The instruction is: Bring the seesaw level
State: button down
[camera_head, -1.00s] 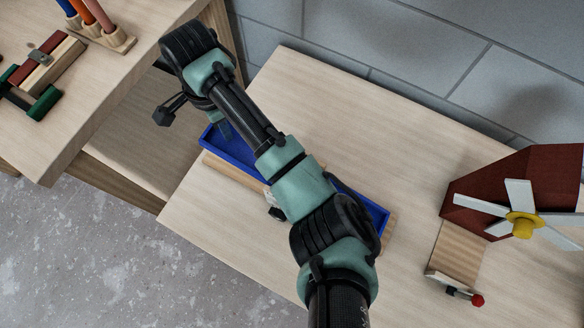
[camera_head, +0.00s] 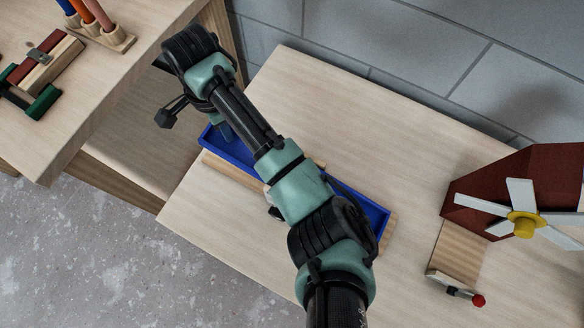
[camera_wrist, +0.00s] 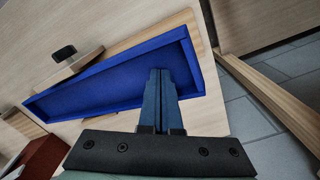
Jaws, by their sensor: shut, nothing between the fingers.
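The seesaw shows as a long blue tray (camera_head: 375,212) with a pale wooden strip (camera_head: 232,171) along its near side, on the light wooden table. My arm hides its middle in the head view. In the wrist view the tray (camera_wrist: 110,87) is seen from above, and its visible floor is empty. My gripper (camera_wrist: 160,72) is shut and empty, its blue-grey fingertips over the tray's right part there.
A red block with a white-bladed, yellow-hubbed windmill (camera_head: 523,223) stands at the right, with a small red-knobbed lever (camera_head: 477,300). A second wooden surface (camera_head: 110,85) at the left holds a rack of coloured rods (camera_head: 100,35) and a clamp-like wooden piece (camera_head: 42,75). A tiled wall runs behind.

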jog(key=shift+f+b, duration=0.75)
jog(key=shift+f, duration=1.4)
dwell(0.4)
notch_tip(320, 180, up, 12)
jog(key=p, duration=1.3)
dwell(0.5)
dwell(0.5)
